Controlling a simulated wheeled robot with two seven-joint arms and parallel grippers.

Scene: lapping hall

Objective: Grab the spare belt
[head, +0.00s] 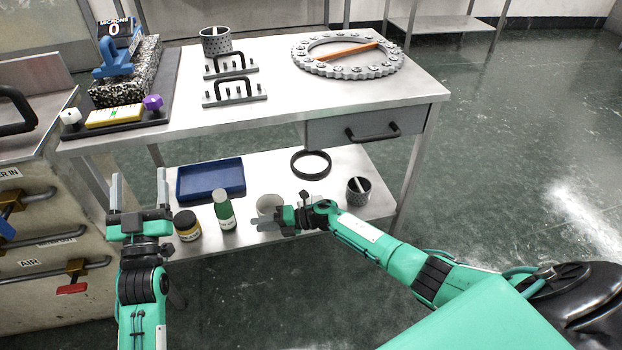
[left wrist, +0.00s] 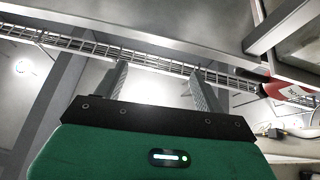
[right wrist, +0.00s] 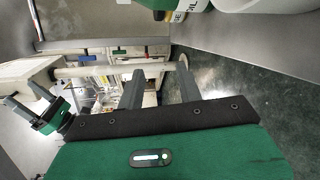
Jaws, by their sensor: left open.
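The spare belt appears to be the black ring (head: 311,177) lying flat on the lower shelf of the steel table, below the drawer. My left gripper (head: 138,178) is open and empty, pointing up at the left front of the table, well left of the ring. Its spread fingers also show in the left wrist view (left wrist: 158,82). My right gripper (head: 262,220) is at the lower shelf's front edge, pointing left, in front of and left of the ring, not touching it. The right wrist view shows its fingers (right wrist: 160,82) apart with nothing between them. The ring is not seen in either wrist view.
The tabletop (head: 290,95) and drawer (head: 367,127) overhang the shelf.

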